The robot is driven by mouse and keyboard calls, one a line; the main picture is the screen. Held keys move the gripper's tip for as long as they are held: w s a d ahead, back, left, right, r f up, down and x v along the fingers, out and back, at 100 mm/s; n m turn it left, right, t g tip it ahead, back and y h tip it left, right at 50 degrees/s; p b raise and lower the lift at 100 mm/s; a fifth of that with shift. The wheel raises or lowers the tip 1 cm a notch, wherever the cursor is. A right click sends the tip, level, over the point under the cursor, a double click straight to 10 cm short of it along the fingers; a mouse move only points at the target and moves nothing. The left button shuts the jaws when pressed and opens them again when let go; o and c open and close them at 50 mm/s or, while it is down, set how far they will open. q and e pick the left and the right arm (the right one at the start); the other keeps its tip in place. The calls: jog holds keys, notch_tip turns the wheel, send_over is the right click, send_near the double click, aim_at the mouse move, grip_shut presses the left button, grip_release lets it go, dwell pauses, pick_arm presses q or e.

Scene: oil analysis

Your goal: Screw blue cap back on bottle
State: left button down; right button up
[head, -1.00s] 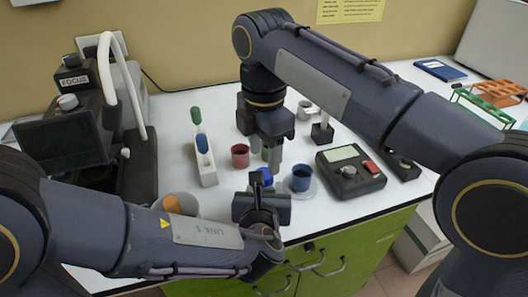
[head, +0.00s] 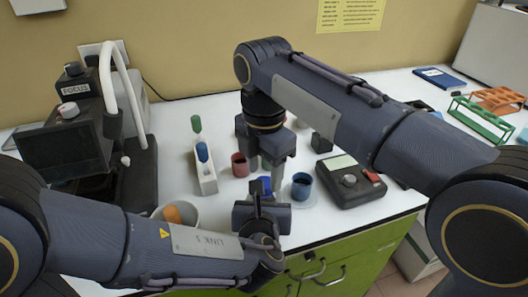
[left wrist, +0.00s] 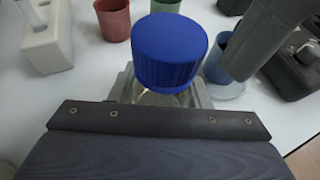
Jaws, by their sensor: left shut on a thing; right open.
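The blue cap (left wrist: 170,48) sits on top of the bottle (left wrist: 165,98) in the left wrist view; how tightly it is seated I cannot tell. The cap also shows in the head view (head: 265,184). My left gripper (head: 259,208) is shut on the bottle, whose body is mostly hidden by the gripper. My right gripper (head: 265,166) is open and points down, just above and behind the cap. One of its fingers shows to the right of the cap in the left wrist view, apart from it.
A red cup (head: 239,166) and a blue cup (head: 302,188) stand close by. A white rack (head: 206,181) with tubes is to the left. A scale-like device (head: 350,182) is right, a microscope (head: 75,150) far left. A white bowl (head: 188,226) is at the front.

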jog(key=shift+f, duration=1.2)
jog(key=shift+c, duration=0.3)
jog(key=c, duration=0.9)
jog(key=o, duration=1)
jog(key=shift+o, duration=0.2)
jog(key=shift+r, duration=2.25)
jog(key=shift+c, duration=0.4)
